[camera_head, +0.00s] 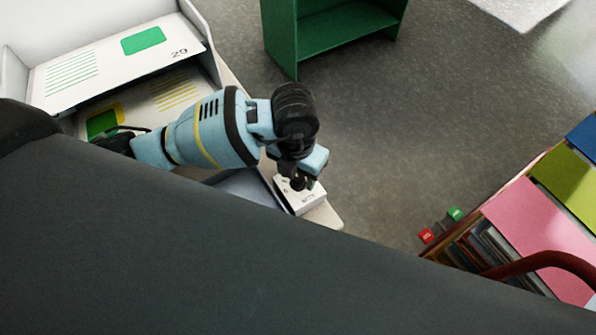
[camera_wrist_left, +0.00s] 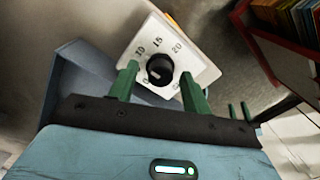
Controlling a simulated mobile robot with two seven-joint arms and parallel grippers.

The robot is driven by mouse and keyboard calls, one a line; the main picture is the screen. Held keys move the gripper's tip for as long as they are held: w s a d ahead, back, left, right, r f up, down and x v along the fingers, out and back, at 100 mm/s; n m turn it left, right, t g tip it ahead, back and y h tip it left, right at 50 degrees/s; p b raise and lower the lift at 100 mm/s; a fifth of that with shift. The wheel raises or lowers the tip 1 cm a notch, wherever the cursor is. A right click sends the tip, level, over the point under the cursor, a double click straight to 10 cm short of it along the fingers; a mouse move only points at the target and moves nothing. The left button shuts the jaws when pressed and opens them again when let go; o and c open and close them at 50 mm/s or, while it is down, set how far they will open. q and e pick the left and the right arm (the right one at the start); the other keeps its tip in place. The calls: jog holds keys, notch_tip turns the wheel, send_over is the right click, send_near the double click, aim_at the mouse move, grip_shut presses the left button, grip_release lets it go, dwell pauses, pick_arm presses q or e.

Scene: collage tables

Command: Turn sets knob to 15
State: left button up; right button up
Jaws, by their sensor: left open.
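A white box with a black knob (camera_wrist_left: 160,69) on its face shows in the left wrist view. The dial face (camera_wrist_left: 178,40) carries the numbers 10, 15 and 20, with 15 near the top; lower marks are partly hidden by the fingers. A small pale mark shows on the knob, but I cannot tell surely which number it faces. In the head view the white box (camera_head: 309,199) sits at the table's corner. My left gripper (camera_head: 303,184) is over it, open, with its green fingers on either side of the knob. Contact cannot be told. My right gripper is not in view.
A blue-grey surface (camera_head: 250,187) lies beside the box on the table. A green shelf (camera_head: 340,30) stands beyond, and a colourful bookcase (camera_head: 520,215) is at right.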

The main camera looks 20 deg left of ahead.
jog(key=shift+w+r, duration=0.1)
pick_arm(q)
jog(key=c, duration=1)
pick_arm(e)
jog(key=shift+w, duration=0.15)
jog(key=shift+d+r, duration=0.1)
pick_arm(q)
jog(key=m, duration=0.3)
jog(key=shift+r+m, duration=0.1)
jog(key=shift+m, duration=0.3)
jog(key=m, duration=0.4)
jog(key=shift+m, duration=0.4)
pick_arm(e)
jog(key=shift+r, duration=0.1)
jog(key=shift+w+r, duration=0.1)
pick_arm(q)
jog(key=o, duration=1)
